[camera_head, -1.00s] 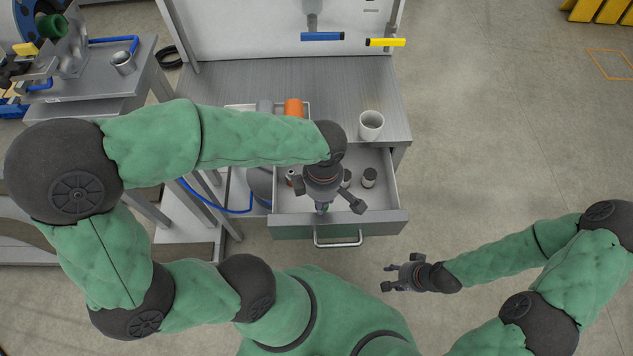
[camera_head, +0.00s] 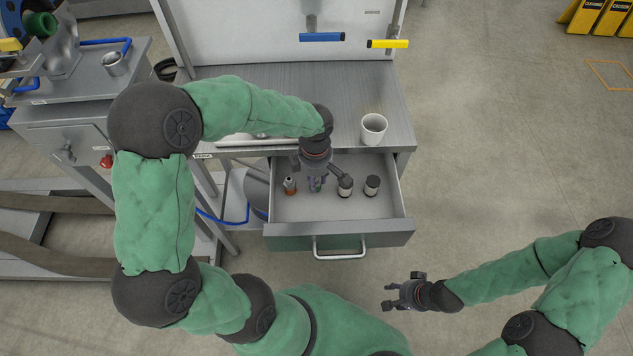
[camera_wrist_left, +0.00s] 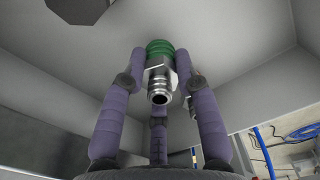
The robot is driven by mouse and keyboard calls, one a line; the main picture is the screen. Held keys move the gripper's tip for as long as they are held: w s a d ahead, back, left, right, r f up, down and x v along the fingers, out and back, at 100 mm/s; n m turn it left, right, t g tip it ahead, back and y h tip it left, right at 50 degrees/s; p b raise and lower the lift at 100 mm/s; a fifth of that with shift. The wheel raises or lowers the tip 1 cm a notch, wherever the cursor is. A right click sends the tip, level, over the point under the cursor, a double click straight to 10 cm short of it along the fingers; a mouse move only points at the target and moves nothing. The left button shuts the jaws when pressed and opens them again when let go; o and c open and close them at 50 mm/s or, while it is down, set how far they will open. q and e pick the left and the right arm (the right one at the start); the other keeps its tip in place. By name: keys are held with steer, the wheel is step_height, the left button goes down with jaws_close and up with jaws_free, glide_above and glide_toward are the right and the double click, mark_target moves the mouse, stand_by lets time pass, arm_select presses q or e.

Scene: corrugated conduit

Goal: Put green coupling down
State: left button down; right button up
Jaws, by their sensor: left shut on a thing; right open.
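The green coupling (camera_wrist_left: 159,72) has a green ribbed end and a bright metal nut and threaded tube. In the left wrist view it sits between the purple fingers of my left gripper (camera_wrist_left: 160,62), which is shut on it. In the head view the left gripper (camera_head: 317,183) points down over the open drawer (camera_head: 384,207). Only a small green bit of the coupling (camera_head: 316,187) shows there; whether it touches the drawer floor I cannot tell. My right gripper (camera_head: 389,294) is open and empty, in front of the drawer and to its right.
The drawer's front part is clear. A white cup (camera_head: 373,129) stands on the worktop (camera_head: 260,82).

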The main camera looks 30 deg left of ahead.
arm_select(q)
steer(key=shift+w+a+f, duration=0.1)
steer(key=shift+w+f, duration=0.05)
steer(key=shift+f, duration=0.55)
steer(key=shift+f, duration=0.1)
steer(key=shift+f+b, duration=0.15)
steer(key=shift+b, duration=0.2)
steer(key=c, duration=0.9)
jaws_free()
